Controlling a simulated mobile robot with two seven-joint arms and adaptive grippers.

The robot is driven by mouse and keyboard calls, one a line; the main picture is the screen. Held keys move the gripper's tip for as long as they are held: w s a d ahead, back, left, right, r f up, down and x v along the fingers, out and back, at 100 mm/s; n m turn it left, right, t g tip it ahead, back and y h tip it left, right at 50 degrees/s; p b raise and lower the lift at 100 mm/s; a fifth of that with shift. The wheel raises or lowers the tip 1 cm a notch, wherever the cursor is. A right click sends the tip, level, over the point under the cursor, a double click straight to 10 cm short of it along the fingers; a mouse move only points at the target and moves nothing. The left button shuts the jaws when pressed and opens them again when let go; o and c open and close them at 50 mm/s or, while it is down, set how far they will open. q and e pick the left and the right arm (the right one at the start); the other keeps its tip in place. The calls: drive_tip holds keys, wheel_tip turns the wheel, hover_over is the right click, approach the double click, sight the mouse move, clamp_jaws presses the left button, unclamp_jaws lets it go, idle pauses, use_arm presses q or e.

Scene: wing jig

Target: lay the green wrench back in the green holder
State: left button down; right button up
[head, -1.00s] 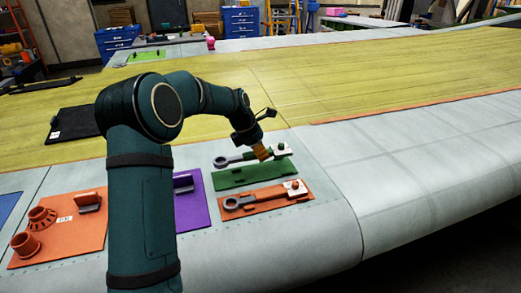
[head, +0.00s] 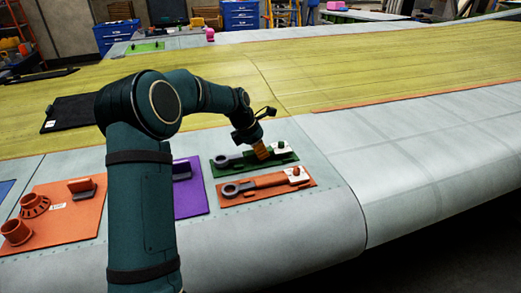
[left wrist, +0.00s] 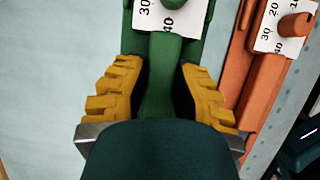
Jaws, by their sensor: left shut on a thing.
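My left gripper (head: 262,152) is shut on the wrench's handle from above. In the left wrist view the two yellow fingers (left wrist: 160,88) stand either side of the green handle (left wrist: 159,100), with the holder's green surface (left wrist: 188,52) beyond. My right gripper is not in view.
An orange holder with an orange wrench (head: 268,182) lies just in front, close beside the green one. A purple plate (head: 190,199) and an orange plate with cup-shaped parts (head: 75,225) lie to the left. The wing surface to the right (head: 400,140) is clear.

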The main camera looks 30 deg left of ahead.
use_arm(q)
drive_tip(key=shift+r, duration=0.1)
idle(0.6)
drive_tip(key=shift+f, duration=0.7)
drive_tip(key=c, duration=0.8)
unclamp_jaws()
drive_tip(key=shift+d, duration=0.1)
drive_tip(key=v, duration=1.2)
